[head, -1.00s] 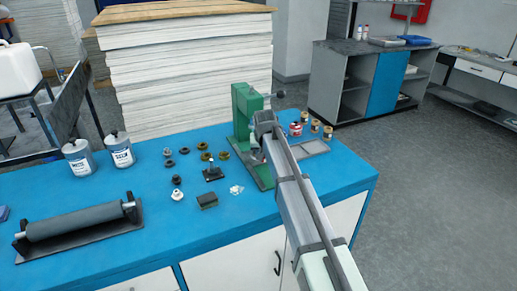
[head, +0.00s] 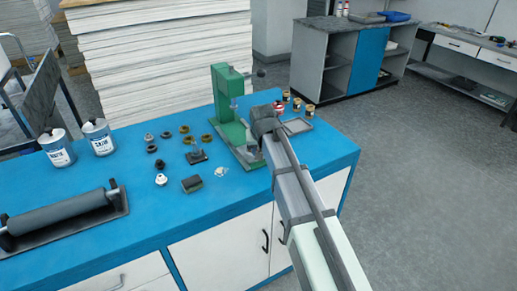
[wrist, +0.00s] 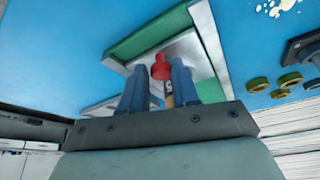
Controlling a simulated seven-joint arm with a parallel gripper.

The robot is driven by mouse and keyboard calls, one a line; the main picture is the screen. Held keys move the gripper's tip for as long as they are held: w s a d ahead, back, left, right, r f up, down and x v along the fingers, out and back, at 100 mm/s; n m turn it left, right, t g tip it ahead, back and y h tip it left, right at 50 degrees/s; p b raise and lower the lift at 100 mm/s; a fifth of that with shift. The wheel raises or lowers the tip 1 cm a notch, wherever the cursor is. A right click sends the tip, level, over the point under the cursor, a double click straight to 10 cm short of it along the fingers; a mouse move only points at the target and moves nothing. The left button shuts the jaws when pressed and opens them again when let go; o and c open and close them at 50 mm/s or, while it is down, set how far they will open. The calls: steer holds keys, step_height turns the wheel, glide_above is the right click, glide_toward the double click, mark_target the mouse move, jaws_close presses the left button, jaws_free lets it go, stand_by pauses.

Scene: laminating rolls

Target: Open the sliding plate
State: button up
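The green press (head: 228,100) stands on the blue bench near its right end. In the wrist view, its green base (wrist: 140,38) carries a bare metal plate (wrist: 194,50), which looks like the sliding plate. A red knob (wrist: 161,68) shows over the plate. My gripper (wrist: 160,64) points toward the base, its two blue-grey fingers spread either side of the knob. I cannot tell whether they touch it. In the head view, my wrist covers part of the press base and the fingers are hidden.
Several rings and small parts (head: 190,156) lie left of the press. A flat tray (head: 297,126) and several jars (head: 297,104) stand to its right. A roller (head: 62,212) and two cans (head: 98,137) are further left. The bench front is clear.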

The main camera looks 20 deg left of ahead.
steer(key=o, duration=0.4)
steer(key=shift+r, duration=0.1)
steer(key=v, duration=1.3)
steer(key=shift+s+d+r, duration=0.15)
steer(key=shift+s+r, duration=0.15)
steer(key=s+d+f+m+g+y, duration=0.1)
steer(key=s+d+f+g, duration=0.2)
steer(key=s+d+f, duration=0.8)
steer(key=s+d+f+m+g, duration=0.1)
steer(key=s+d+f+g, duration=0.2)
steer(key=f, duration=1.6)
steer(key=s+d+f+m+g+y, duration=0.15)
steer(key=s+d+f, duration=0.55)
steer(key=f, duration=0.7)
steer(key=s+d+f+g+h, duration=0.1)
steer(key=s+d+f+h, duration=0.1)
steer(key=s+d+f, duration=0.6)
steer(key=s+d+f+m+g+h, duration=0.1)
steer(key=s+d+f+g+h, duration=0.1)
steer(key=s+d+f, duration=0.5)
steer(key=s+f, duration=0.2)
steer(key=s, duration=0.4)
steer(key=shift+d+f, duration=0.25)
steer(key=shift+d, duration=0.1)
